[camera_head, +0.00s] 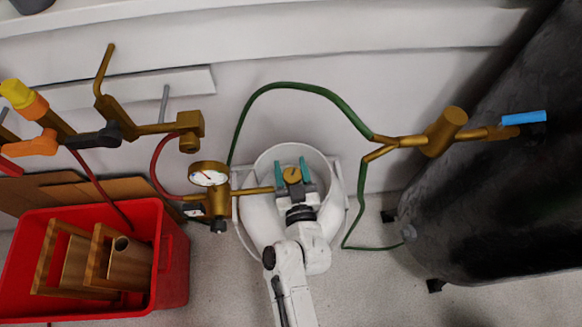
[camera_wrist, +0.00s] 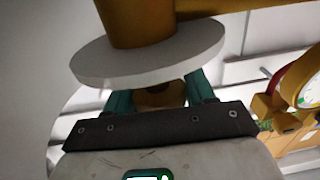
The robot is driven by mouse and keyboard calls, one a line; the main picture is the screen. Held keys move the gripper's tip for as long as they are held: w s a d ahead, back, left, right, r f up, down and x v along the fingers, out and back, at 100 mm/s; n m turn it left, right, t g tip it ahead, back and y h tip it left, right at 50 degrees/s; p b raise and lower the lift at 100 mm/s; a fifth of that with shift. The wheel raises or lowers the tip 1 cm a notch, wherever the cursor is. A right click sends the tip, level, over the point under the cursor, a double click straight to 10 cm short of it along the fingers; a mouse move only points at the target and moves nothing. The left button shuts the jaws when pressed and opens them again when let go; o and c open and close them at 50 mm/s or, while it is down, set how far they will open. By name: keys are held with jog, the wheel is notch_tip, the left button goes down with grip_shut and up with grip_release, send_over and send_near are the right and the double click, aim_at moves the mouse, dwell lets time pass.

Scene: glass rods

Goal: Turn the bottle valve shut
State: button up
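The bottle valve's round brass knob (camera_head: 292,175) sits above a white gas bottle (camera_head: 265,220) near the wall, with a dark mark on its top. My gripper (camera_head: 291,170) reaches it from the front, one teal finger on each side of the knob. In the wrist view, my gripper (camera_wrist: 160,98) has its fingers partly hidden behind a pale disc (camera_wrist: 150,55) on a brass body (camera_wrist: 135,20). Brass shows between the fingers. I cannot tell whether they press on it or stand just clear. A brass regulator with a round gauge (camera_head: 208,174) joins by a pipe on the left.
A red crate (camera_head: 172,255) with wooden pieces stands at the left. A torch with an orange handle (camera_head: 36,145) is above it. A green hose (camera_head: 300,87) arches behind to a brass fitting with a blue handle (camera_head: 523,118). A large dark tank (camera_head: 490,210) stands at the right.

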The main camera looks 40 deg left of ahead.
jog(key=c, duration=0.5)
jog(key=shift+r, duration=0.1)
